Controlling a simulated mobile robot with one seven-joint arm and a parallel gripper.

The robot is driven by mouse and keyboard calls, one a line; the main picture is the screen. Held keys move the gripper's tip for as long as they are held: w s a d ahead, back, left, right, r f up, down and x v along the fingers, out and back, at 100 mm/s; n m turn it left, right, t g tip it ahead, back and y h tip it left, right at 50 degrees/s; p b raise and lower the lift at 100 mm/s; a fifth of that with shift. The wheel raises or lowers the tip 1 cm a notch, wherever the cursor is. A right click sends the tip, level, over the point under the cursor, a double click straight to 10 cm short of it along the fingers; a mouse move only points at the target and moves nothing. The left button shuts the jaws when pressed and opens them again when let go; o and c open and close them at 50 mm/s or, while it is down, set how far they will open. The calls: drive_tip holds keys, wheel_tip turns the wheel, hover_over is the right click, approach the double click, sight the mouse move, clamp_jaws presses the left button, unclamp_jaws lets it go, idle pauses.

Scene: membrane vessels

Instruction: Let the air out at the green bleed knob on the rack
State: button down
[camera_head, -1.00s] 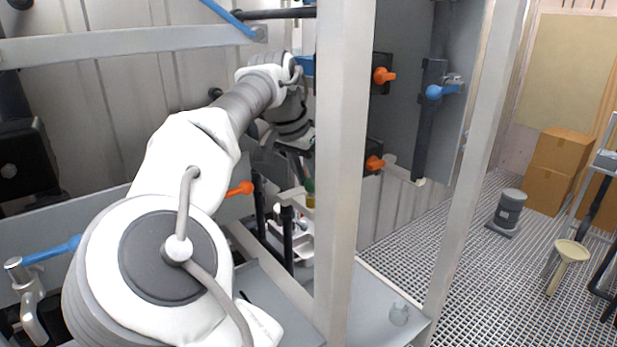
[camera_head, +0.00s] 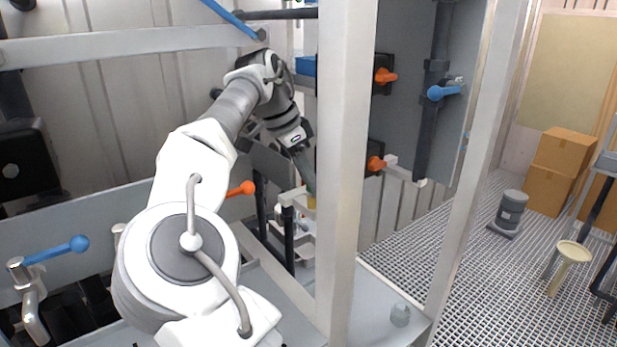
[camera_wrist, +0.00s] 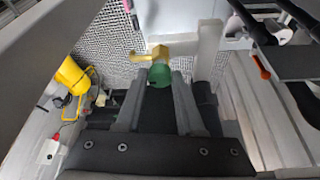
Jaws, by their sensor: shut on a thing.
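The green bleed knob (camera_wrist: 159,75) shows in the wrist view, round and green, at the tips of my gripper's fingers. A brass fitting (camera_wrist: 152,54) sits just beyond it, with a short arm pointing left. My gripper (camera_wrist: 157,88) is shut on the knob, one finger on each side. In the head view my gripper (camera_head: 306,180) reaches down just left of the pale rack post, which hides part of it. The knob cannot be made out there.
A wide upright rack post (camera_head: 345,180) stands right beside my gripper. Orange-handled valves (camera_head: 384,76) and a blue-handled valve (camera_head: 440,92) lie to its right. An orange lever (camera_head: 241,189) is near my arm.

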drive_tip(key=c, duration=0.5)
unclamp_jaws()
